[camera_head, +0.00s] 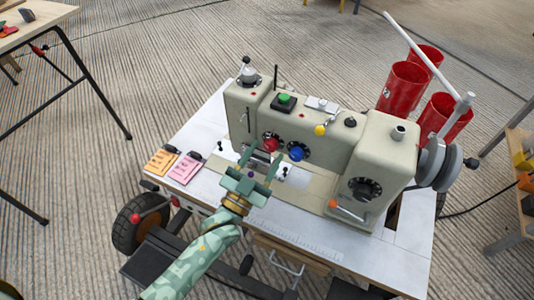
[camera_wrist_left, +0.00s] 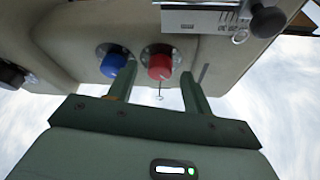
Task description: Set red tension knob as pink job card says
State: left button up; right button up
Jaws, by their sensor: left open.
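The red tension knob (camera_head: 271,144) sits on a dark dial on the front of the cream sewing machine, left of a blue knob (camera_head: 297,152). My left gripper (camera_head: 260,160) is open, its fingers pointing at the machine front just before the red knob. In the left wrist view the red knob (camera_wrist_left: 159,66) shows between the two open fingers (camera_wrist_left: 159,72), with the blue knob (camera_wrist_left: 114,64) beside the left finger. I cannot tell whether a finger touches the knob. The pink job card (camera_head: 185,170) lies on the white table left of the machine; its print is too small to read.
An orange card (camera_head: 162,160) lies left of the pink one. The table's front right is bare.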

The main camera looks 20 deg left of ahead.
pick_arm(q)
jog(key=shift+w+r, duration=0.25)
jog(key=shift+w, duration=0.25)
jog(key=shift+c, duration=0.3)
jog(key=c, duration=0.9)
jog(key=shift+m, duration=0.3)
